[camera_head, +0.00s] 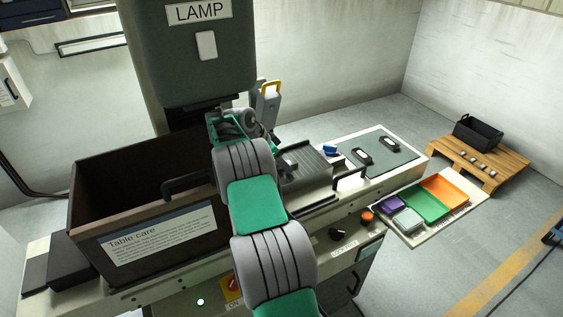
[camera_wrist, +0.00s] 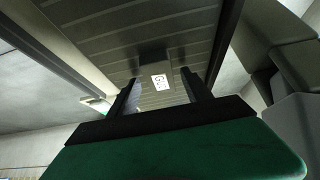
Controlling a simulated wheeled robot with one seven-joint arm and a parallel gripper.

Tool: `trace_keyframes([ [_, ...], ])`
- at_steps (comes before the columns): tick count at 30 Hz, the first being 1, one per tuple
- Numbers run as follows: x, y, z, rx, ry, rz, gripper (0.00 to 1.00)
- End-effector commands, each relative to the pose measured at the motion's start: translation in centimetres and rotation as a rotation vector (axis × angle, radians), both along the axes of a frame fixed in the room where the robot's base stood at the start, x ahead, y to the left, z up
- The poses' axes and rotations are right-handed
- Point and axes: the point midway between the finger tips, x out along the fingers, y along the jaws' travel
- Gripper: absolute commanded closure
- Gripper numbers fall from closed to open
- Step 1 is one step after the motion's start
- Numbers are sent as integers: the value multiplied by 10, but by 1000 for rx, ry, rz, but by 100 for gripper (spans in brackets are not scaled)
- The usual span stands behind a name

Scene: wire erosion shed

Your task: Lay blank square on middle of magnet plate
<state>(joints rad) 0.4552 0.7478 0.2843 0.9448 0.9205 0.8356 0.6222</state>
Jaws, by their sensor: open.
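The blank (camera_wrist: 152,64) is a small dark grey block with a white label on its near face. In the wrist view it appears to rest on the ribbed grey magnet plate (camera_wrist: 115,28), with plate surface showing on both sides of it. My gripper (camera_wrist: 157,75) is open, with one finger on each side of the block and gaps between. In the head view the magnet plate (camera_head: 313,166) lies on the machine table, right of my arm. My arm hides part of the plate there, and the fingertips are hard to make out.
A large dark open bin (camera_head: 99,205) with a "Table care" sign stands left of my arm. The lamp housing (camera_head: 195,50) hangs above. A black handle (camera_head: 350,179) and a grey mat (camera_head: 378,150) with small parts are to the right. Coloured trays (camera_head: 430,204) lie beyond.

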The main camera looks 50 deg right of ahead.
Motion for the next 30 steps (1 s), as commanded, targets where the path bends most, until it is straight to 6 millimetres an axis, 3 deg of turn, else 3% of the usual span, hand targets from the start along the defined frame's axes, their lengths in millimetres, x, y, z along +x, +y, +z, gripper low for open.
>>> trace_keyframes([
  [7,2,3,8,-2,-2,0,42],
  [11,7,17,30,-3,-6,2,42],
  [13,11,27,47,-2,-5,2,42],
  [24,39,122,45,0,0,2,42],
  [30,44,140,46,0,-1,1,42],
])
